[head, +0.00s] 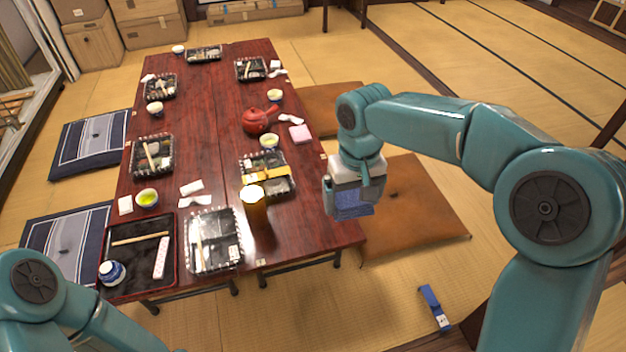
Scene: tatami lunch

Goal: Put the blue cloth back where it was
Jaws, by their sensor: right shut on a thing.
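The folded blue cloth (352,206) is between the jaws of my right gripper (350,190). The gripper is shut on it and points down. The jaws hide part of the cloth. My left arm shows only at the lower left corner, and its gripper is out of view.
A brown cushion (425,215) and a blue item (434,306) lie on the floor.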

